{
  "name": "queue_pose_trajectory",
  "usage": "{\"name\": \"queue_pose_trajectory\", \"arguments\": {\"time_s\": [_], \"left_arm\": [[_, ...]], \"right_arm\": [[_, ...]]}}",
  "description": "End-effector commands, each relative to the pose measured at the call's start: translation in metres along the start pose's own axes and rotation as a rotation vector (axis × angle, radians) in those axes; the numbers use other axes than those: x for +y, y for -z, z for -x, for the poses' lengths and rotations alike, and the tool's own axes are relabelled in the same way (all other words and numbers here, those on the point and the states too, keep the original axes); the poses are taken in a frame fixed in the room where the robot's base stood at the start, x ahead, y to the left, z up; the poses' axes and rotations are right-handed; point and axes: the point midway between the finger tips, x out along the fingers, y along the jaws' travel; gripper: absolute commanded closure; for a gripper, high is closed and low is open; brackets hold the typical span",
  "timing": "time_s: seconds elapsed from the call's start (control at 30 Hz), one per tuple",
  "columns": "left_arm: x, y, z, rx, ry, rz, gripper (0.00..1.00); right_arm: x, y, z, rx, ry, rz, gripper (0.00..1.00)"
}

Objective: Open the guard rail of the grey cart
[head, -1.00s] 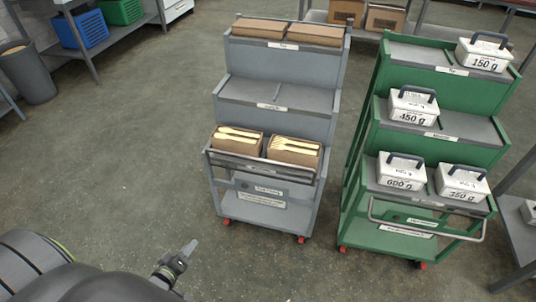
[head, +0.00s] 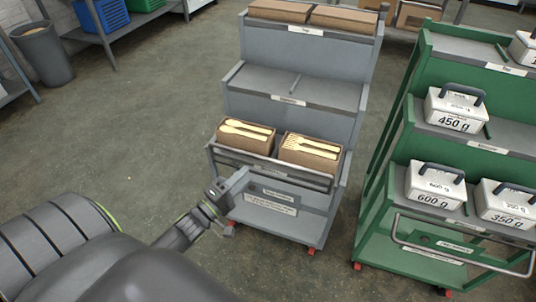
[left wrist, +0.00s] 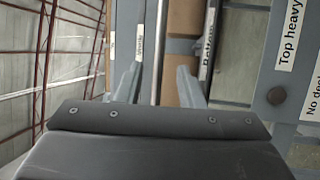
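The grey cart (head: 290,92) stands in the middle of the head view with three stepped shelves. Its guard rail (head: 290,172) is up, running across the front of the lowest shelf before two cardboard boxes of wooden cutlery (head: 246,135) (head: 310,151). My left gripper (head: 240,182) is at the left front of this cart, close to the rail. In the left wrist view its two fingers (left wrist: 158,82) are apart, and the thin rail bar (left wrist: 160,45) shows between them, further off. Whether they touch it cannot be told. My right gripper is not in view.
A green cart (head: 468,87) with labelled weights stands close on the right; its rail (head: 455,258) hangs low at the front. Brown boxes (head: 342,20) sit on the grey cart's top shelf. The floor to the left (head: 130,130) is clear. A bin (head: 42,55) stands back left.

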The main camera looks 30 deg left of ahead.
Motion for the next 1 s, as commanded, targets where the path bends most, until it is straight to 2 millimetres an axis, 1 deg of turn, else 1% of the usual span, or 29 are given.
{"name": "queue_pose_trajectory", "arguments": {"time_s": [0.03, 0.2, 0.4, 0.5, 0.7, 0.93, 0.97, 1.0], "left_arm": [[0.000, 0.000, -0.013, -0.001, -0.004, -0.001, 0.66], [0.000, 0.000, -0.050, 0.000, -0.003, -0.001, 0.66], [-0.001, 0.000, -0.084, 0.001, -0.001, -0.001, 0.66], [-0.001, 0.000, -0.095, 0.001, -0.001, -0.001, 0.66], [-0.001, 0.000, -0.105, 0.001, 0.001, 0.000, 0.66], [-0.001, 0.000, -0.105, 0.001, 0.001, -0.001, 0.66], [-0.001, 0.000, -0.105, 0.001, 0.001, -0.001, 0.67], [-0.001, 0.000, -0.105, 0.001, 0.001, -0.001, 0.72]], "right_arm": [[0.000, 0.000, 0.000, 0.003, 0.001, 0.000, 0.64], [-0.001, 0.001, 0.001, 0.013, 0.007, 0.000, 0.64], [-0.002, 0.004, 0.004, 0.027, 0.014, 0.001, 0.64], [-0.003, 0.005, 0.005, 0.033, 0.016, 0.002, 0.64], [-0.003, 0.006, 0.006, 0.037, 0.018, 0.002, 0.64], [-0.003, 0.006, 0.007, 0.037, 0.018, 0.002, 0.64], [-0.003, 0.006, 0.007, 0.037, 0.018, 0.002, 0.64], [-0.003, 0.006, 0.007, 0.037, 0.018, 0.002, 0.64]]}}
